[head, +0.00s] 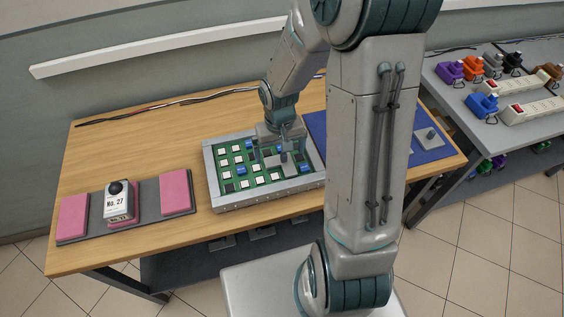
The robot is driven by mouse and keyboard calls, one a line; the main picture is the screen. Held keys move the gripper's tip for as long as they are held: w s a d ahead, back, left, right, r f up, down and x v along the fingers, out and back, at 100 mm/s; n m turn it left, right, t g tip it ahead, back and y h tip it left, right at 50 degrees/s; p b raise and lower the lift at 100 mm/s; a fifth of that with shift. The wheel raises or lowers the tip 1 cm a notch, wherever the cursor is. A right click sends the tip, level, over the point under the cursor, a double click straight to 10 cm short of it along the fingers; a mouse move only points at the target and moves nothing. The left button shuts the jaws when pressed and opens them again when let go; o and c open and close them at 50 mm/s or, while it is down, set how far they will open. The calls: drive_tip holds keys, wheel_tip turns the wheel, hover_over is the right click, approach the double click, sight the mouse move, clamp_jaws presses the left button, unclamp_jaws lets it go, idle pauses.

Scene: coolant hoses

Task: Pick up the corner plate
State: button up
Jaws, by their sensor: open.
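A grey plate with a dark upright knob (284,164) lies on the green board in the metal-framed tray, right of the tray's middle. A similar grey plate with a knob (430,137) lies on the right part of the blue mat. I cannot tell by looks which one is the corner plate. My gripper (284,148) is open and points down over the plate in the tray, close to its knob. The fingers are small and partly blend with the knob, so I cannot tell whether they are around it or just above it.
The tray (209,177) holds several white and blue blocks on its green board. The blue mat (314,126) lies to its right, partly hidden by my arm. A dark strip with pink pads (74,215) and a "No. 27" block (118,203) are at left. Another table (458,112) stands right.

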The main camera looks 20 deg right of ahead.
sight(279, 163)
drive_tip(key=shift+w+f+p, duration=0.2)
drive_tip(key=shift+f, duration=1.1)
drive_tip(key=shift+w+f+p, duration=0.15)
drive_tip(key=shift+w+f, duration=0.05)
drive_tip(key=shift+f, duration=1.1)
drive_tip(key=c, duration=1.1)
